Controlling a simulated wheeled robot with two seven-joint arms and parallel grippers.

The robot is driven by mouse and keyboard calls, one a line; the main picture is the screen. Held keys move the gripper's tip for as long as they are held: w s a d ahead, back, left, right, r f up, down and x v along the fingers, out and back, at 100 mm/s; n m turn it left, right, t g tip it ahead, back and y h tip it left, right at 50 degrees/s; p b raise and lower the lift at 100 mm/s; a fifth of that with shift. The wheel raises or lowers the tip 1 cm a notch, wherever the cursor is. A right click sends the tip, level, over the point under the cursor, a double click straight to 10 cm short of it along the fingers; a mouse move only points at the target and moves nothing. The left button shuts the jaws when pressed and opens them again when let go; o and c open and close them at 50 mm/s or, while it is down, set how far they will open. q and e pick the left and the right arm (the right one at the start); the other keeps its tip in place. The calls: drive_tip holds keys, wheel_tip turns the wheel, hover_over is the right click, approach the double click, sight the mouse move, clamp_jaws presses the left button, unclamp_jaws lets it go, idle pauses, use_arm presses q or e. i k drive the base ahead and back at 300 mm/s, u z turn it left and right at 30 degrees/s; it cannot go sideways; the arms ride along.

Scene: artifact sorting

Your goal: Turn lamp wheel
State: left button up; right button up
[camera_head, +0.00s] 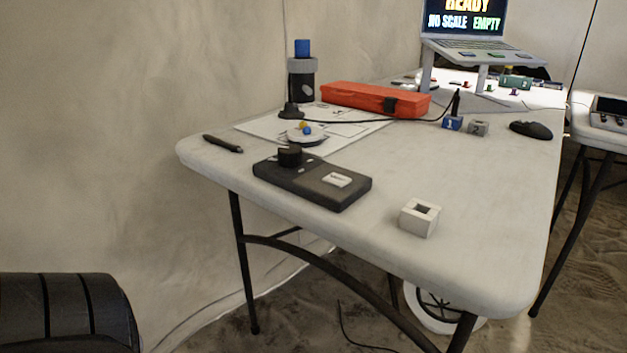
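A flat dark control box (318,187) lies near the front left edge of the white table (460,200). A round black knob (290,155), which looks like the wheel, stands on its left end. A small white switch or plate (337,180) sits on its right part. I cannot tell for sure which part is the lamp. A dark rounded part of my own arm shows at the lower left, well apart from the table. Neither of my grippers is in the picture.
A white hollow block (419,218) stands right of the box. A pen (222,144) lies to its left. Behind are a white dish (305,136), a red case (375,100), small numbered cubes (453,123), a mouse (531,130) and a laptop on a stand (480,48). The table's front right is clear.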

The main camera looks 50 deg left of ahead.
sight(289, 155)
drive_tip(key=k, duration=0.4)
drive_tip(key=u, duration=1.2)
drive_tip(key=i, duration=0.5)
